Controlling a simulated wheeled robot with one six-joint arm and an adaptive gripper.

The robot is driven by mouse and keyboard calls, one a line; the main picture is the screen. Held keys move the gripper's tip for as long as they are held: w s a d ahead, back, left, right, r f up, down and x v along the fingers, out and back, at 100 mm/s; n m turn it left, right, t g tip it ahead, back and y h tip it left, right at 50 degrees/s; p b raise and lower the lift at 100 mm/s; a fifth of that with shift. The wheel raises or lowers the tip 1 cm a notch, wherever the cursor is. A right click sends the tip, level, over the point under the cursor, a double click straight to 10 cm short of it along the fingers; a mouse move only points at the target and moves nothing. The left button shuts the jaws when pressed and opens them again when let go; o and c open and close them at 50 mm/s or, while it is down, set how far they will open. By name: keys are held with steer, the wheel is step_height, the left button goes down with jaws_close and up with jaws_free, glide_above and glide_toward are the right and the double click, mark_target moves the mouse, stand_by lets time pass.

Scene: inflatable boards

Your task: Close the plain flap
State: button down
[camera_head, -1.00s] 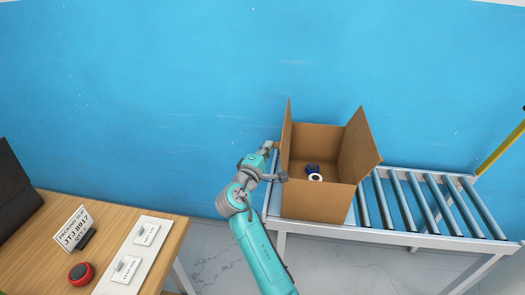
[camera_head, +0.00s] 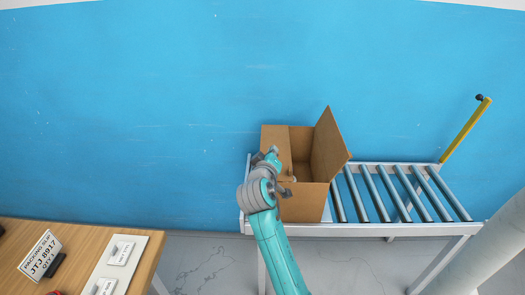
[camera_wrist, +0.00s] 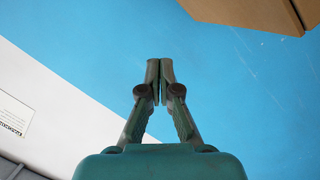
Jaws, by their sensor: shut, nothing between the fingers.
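The open cardboard box (camera_head: 305,203) stands on the left end of the roller conveyor. I see no marking on either flap, so I cannot tell which one is called plain. A small pale item (camera_head: 292,179) shows inside, mostly hidden. My gripper (camera_wrist: 160,63) is shut and empty; in the head view it is near the box's left side, largely hidden by my arm. A cardboard corner (camera_wrist: 285,12) shows at the wrist view's upper right.
The conveyor rollers (camera_head: 388,193) to the right of the box are bare. A yellow post (camera_head: 465,130) rises at the conveyor's far right. A wooden table (camera_head: 85,237) with a packing slip (camera_head: 40,256) stands at lower left. A blue wall is behind.

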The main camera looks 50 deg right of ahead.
mark_target(290, 177)
steer(key=s+d+f+m, duration=0.1)
steer(key=m, duration=0.1)
steer(key=s+d+f+m+y, duration=0.1)
steer(key=s+d+f+m, duration=0.1)
steer(key=shift+s+f+t+y, duration=0.15)
steer(key=shift+s+t+y, duration=0.15)
steer(key=shift+t, duration=0.1)
steer(key=shift+s+d+f+m+t+y, duration=0.15)
steer(key=shift+s+d+f+m, duration=0.05)
steer(key=shift+f+m, duration=0.35)
steer(key=shift+s+d+f+m+t+y, duration=0.1)
steer(key=shift+s+d+f+m+t, duration=0.1)
steer(key=shift+f+m, duration=0.3)
steer(key=shift+s+d+f+m+t+y, duration=0.15)
steer(key=shift+f+m, duration=0.3)
steer(key=shift+m, duration=0.1)
